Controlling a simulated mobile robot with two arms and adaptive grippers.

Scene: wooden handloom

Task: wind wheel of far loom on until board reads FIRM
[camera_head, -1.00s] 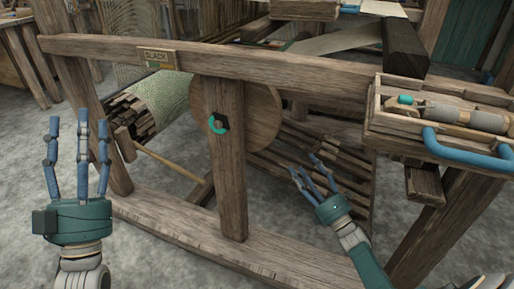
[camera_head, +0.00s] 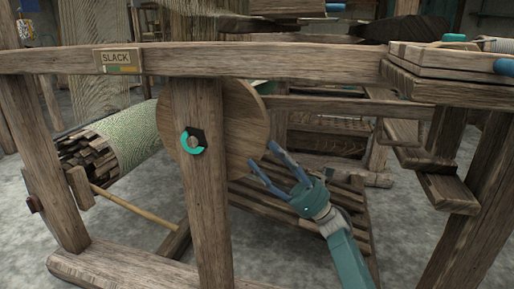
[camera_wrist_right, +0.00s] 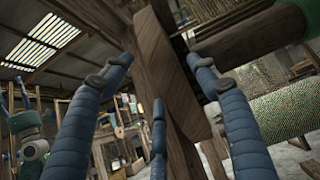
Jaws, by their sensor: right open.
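The wheel (camera_head: 245,120) is a wooden disc behind a post of the loom frame, its right part showing. A dark hub with a teal ring (camera_head: 193,141) sits on the post. The board (camera_head: 119,60) on the top rail reads SLACK. My right gripper (camera_head: 268,161) is open, its fingertips by the wheel's lower right rim; contact is unclear. In the right wrist view, the wheel shows nearly edge-on (camera_wrist_right: 168,75) between the spread blue fingers. A teal and blue shape at that view's left edge looks like my left gripper (camera_wrist_right: 22,100); its fingers are unclear.
A green cloth roll (camera_head: 133,133) and a thin wooden rod (camera_head: 135,207) lie left of the post. Slatted treadles (camera_head: 345,205) are below my right gripper. A wooden tray (camera_head: 440,72) sits at the right of the rail.

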